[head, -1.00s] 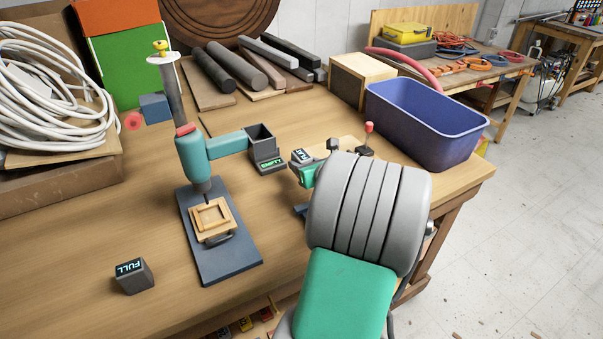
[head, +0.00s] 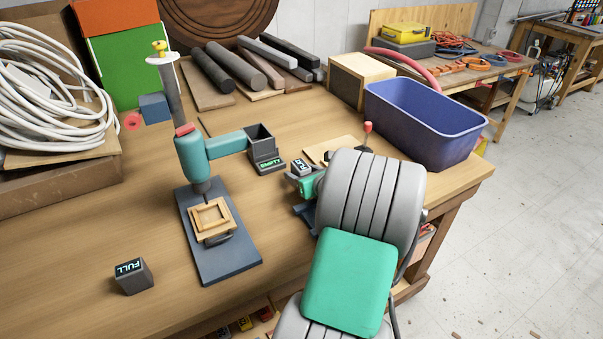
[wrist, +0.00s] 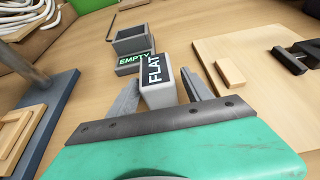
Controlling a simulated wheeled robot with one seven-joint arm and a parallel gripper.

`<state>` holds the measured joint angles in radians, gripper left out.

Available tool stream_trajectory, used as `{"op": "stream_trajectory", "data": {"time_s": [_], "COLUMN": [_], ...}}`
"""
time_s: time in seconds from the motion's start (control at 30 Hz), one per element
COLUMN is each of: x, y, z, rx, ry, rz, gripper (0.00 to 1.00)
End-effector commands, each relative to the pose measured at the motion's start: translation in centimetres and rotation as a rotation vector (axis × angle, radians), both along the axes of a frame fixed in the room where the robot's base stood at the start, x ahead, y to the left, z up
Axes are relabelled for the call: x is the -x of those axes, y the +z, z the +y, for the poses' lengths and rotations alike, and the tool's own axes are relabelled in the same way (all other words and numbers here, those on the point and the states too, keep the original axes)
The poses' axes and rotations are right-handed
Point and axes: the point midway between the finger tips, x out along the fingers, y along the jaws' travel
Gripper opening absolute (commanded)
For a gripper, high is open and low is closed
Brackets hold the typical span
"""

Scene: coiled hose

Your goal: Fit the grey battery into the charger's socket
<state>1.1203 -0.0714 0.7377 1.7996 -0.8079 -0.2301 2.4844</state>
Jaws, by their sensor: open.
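A grey block labelled FLAT (head: 302,166) stands just right of the charger, outside its socket. It also shows in the wrist view (wrist: 158,85), between the fingers of my gripper (wrist: 160,88). The fingers are open, with a narrow gap visible beside the block; its base is hidden. The charger (head: 263,146) has an open, dark grey box socket and a green EMPTY display; in the wrist view, the socket (wrist: 131,42) lies beyond the block. Another grey block labelled FULL (head: 135,280) stands alone at the table's front left.
A teal press (head: 192,155) on a dark base stands left of the charger. A blue bin (head: 425,120) is at the right. A pale board (wrist: 240,50) with a small wooden block and a black clamp lies right of my gripper. Coiled white hose (head: 50,100) is far left.

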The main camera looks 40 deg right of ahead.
Motion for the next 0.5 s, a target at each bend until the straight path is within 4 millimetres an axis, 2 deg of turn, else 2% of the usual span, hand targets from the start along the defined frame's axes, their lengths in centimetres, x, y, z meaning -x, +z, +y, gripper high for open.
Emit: {"op": "stream_trajectory", "data": {"time_s": [0.23, 0.37, 0.5], "x": [0.4, 2.6, 6.0], "y": [0.5, 1.5, 2.9], "z": [0.0, 0.5, 1.3], "rx": [0.001, 0.002, 0.003], "ry": [-0.002, -0.006, -0.008], "rz": [-0.001, -0.002, -0.001], "gripper": [0.58, 0.58, 0.58]}}
